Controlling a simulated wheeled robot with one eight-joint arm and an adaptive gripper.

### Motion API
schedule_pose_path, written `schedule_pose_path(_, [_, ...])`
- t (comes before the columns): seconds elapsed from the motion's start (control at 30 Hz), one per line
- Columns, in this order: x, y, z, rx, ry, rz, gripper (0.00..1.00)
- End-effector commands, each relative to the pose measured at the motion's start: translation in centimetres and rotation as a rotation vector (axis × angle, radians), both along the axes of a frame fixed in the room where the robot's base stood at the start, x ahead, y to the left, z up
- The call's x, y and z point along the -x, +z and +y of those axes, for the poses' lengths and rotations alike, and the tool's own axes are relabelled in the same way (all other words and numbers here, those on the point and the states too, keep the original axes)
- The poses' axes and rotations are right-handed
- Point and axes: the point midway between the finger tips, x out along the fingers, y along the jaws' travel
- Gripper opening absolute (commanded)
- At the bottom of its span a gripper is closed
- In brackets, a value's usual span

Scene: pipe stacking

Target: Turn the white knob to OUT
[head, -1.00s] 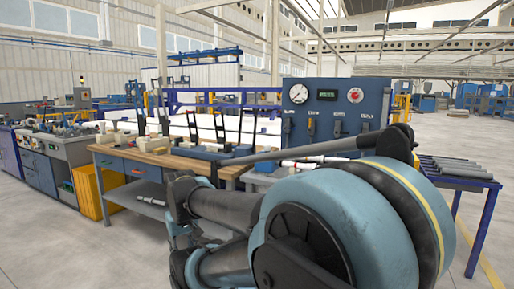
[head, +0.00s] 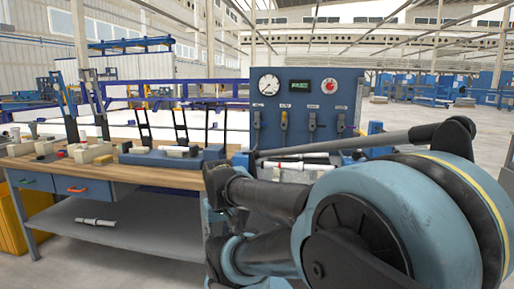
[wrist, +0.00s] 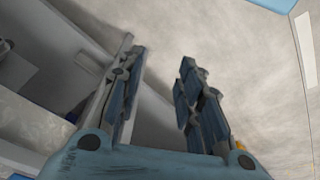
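I cannot make out a white knob or the word OUT in either view. A blue control panel (head: 305,108) stands at the centre of the head view, behind my arm. It carries a round white gauge (head: 269,84), a green display (head: 300,86), a red round control (head: 329,85) and several levers with labels too small to read. In the wrist view, my gripper (wrist: 158,55) is open and empty, its two fingers apart over the floor. It is away from the panel.
A wooden workbench (head: 140,175) with white fittings stands to the left, a blue drawer and a grey lower shelf (head: 115,225) beneath it. A white pipe piece (head: 96,222) lies on that shelf. My arm covers much of the right foreground.

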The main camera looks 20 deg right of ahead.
Motion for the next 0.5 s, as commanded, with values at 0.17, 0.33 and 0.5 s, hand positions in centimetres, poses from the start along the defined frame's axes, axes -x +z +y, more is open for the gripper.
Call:
schedule_pose_path(0.17, [0.0, 0.0, 0.0, 0.000, 0.000, 0.000, 0.33])
schedule_pose_path(0.33, [0.0, 0.0, 0.0, 0.000, 0.000, 0.000, 0.36])
schedule_pose_path(0.5, [-0.6, 1.0, 0.6, -0.019, 0.025, -0.055, 0.55])
